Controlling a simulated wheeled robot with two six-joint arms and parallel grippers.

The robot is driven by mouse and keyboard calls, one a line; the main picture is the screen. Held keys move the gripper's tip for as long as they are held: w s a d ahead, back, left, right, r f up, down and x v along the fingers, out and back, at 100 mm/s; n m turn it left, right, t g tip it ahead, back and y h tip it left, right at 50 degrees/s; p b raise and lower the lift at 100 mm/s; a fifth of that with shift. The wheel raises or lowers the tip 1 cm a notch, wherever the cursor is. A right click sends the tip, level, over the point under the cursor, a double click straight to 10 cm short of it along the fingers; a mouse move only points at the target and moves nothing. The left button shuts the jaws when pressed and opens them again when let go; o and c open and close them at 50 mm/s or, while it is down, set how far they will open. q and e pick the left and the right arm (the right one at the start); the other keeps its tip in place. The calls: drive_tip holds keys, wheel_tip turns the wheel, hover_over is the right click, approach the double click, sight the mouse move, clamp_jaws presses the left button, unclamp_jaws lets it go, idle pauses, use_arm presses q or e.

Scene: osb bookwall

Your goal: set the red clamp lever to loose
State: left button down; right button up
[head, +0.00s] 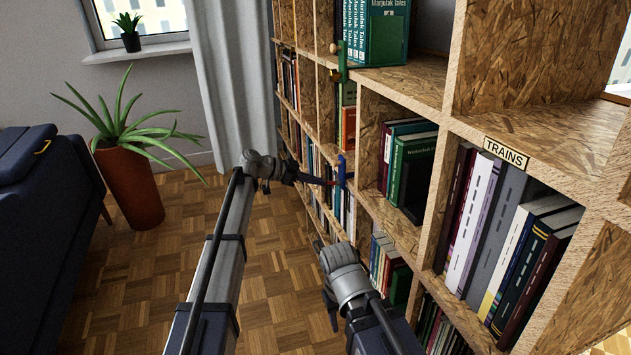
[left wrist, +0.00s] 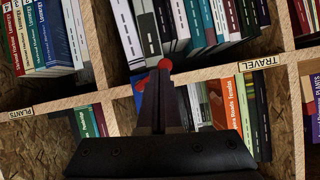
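A blue clamp (head: 342,171) sits on the bookshelf's front edge in the head view. Its small red lever (head: 332,183) is beside the tip of my left gripper (head: 316,181). In the left wrist view, red parts of the lever (left wrist: 165,64) show at and left of the fingertips of my left gripper (left wrist: 163,75); the fingers hide the stretch between. These fingers look shut together; whether they touch the lever is unclear. My right gripper (head: 329,304) hangs low in front of the shelf, away from the clamp, and its opening is not clear.
A green clamp (head: 342,66) stands higher on the shelf. The OSB bookshelf (head: 436,82) holds many books and carries a TRAINS label (head: 506,153). A potted plant (head: 131,185) and dark sofa (head: 40,220) stand left. Parquet floor (head: 270,250) is clear between them.

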use_arm(q)
drive_tip(key=shift+s+f+n+g+h+b, duration=0.1)
drive_tip(key=shift+f+n+g+h+b, duration=0.4)
drive_tip(key=shift+n+g+b, duration=0.6)
idle(1.0)
drive_tip(key=shift+s+d+f+n+g+h+b, duration=0.1)
drive_tip(key=shift+f+n+g+h+b, duration=0.1)
drive_tip(key=shift+f+n+g+b, duration=0.25)
drive_tip(key=shift+s+f+n+g+h+b, duration=0.1)
drive_tip(key=shift+n+g+h+b, duration=0.15)
drive_tip(key=shift+n+b, duration=0.3)
idle(0.3)
drive_tip(key=shift+s+f+n, duration=0.15)
drive_tip(key=shift+s+n, duration=0.05)
drive_tip(key=shift+n, duration=0.1)
idle(2.0)
drive_tip(key=shift+d, duration=0.1)
drive_tip(key=shift+r+p, duration=0.55)
drive_tip(key=shift+r, duration=0.25)
